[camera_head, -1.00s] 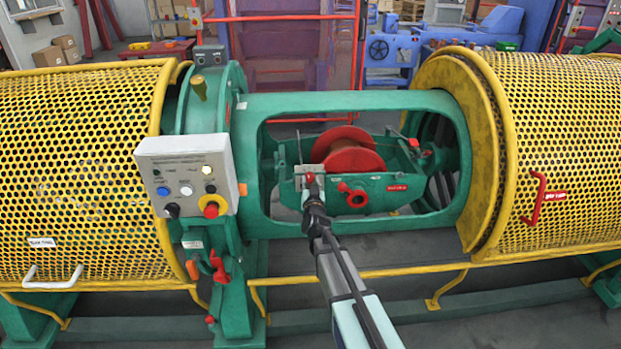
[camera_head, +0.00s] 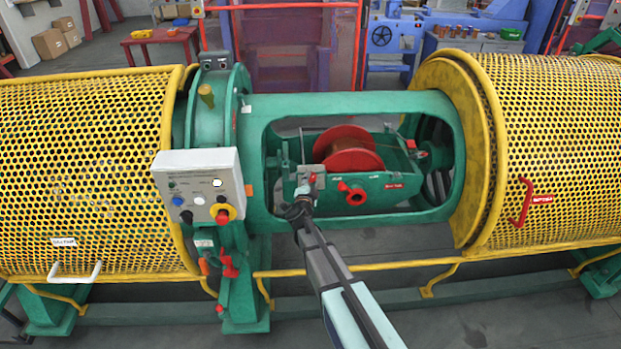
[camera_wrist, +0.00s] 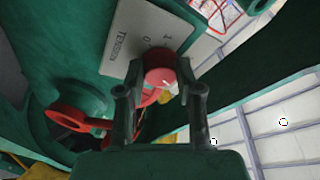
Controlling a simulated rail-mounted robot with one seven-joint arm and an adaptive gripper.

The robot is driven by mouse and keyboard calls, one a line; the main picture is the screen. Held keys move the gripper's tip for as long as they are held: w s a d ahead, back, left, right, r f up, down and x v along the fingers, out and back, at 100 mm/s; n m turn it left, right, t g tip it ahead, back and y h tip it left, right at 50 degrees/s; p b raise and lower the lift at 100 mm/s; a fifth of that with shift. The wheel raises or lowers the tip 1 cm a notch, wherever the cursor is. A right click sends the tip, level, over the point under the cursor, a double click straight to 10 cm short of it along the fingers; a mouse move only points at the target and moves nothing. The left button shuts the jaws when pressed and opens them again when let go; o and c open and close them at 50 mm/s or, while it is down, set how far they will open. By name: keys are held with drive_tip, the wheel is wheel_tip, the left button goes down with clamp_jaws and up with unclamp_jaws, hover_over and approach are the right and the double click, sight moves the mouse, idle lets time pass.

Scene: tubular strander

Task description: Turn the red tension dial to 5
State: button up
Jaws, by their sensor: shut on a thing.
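The red tension dial (camera_wrist: 160,66) sits against a pale plate (camera_wrist: 135,38) marked TENSION, with the figures 0 and 1 readable. A short white line shows on the dial; the figure it points to is unclear. My gripper (camera_wrist: 158,86) has one finger on each side of the dial and is shut on it. In the head view, my gripper (camera_head: 303,197) is at the left end of the green cradle, in front of the small grey plate (camera_head: 307,171). The dial is small there and partly hidden by my gripper.
A red ring-shaped handle (camera_wrist: 78,124) is close to the left finger; it also shows in the head view (camera_head: 350,190). A red reel (camera_head: 352,160) sits in the cradle. The green frame (camera_head: 350,103) surrounds the opening. A control box (camera_head: 198,185) stands to the left.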

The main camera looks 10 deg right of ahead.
drive_tip(key=shift+w+r+m+p, duration=0.15)
drive_tip(key=shift+m+p, duration=0.3)
drive_tip(key=shift+m, duration=0.45)
drive_tip(key=o, duration=1.2)
drive_tip(key=shift+c, duration=0.2)
drive_tip(key=v, duration=1.2)
drive_tip(key=shift+a, duration=0.15)
